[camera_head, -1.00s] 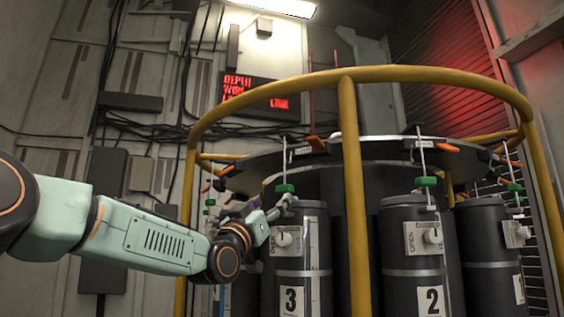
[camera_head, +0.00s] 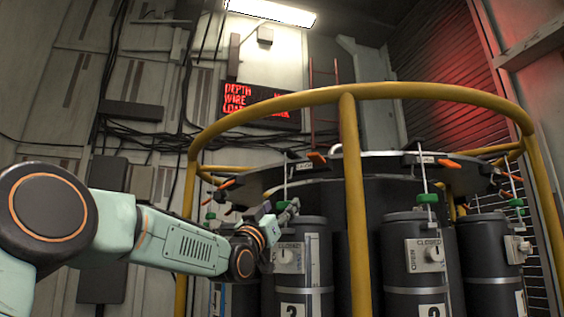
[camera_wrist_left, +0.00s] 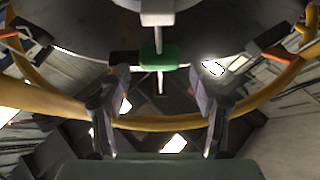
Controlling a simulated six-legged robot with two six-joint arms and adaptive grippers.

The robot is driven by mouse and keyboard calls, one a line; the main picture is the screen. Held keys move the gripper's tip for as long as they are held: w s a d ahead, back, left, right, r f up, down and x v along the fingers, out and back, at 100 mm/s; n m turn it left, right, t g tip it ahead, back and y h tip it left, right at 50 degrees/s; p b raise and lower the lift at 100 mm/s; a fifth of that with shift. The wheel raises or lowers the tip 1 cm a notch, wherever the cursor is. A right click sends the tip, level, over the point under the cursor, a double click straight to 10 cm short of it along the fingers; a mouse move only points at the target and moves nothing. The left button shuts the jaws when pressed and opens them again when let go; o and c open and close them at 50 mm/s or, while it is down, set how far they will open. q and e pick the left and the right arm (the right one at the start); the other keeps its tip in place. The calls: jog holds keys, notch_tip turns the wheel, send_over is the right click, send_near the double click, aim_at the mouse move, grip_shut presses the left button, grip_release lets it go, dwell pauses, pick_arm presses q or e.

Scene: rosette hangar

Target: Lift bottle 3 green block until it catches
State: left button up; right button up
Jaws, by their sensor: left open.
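Bottle 3 (camera_head: 300,262) is a dark cylinder with a grey band and a white label, behind the yellow rail in the head view. A thin rod (camera_head: 286,178) runs down to its top from the plate above. In the left wrist view the green block (camera_wrist_left: 158,56) sits on a thin vertical rod, ahead of and roughly midway between my two open fingers. The fingers appear apart from it. My right gripper is not in view.
The yellow rail (camera_head: 352,200) curves around the bottles, with an upright just right of bottle 3. Bottle 2 (camera_head: 418,270) stands to the right with its own green block (camera_head: 428,198). A round dark plate with orange levers (camera_head: 317,158) is above. A red-lettered sign (camera_head: 262,105) hangs behind.

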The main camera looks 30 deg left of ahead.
pick_arm(q)
jog(key=shift+p+x, duration=0.85)
jog(key=shift+x, duration=0.15)
jog(key=shift+w+f, duration=0.15)
jog(key=shift+f, duration=0.05)
jog(key=shift+s+r, duration=0.25)
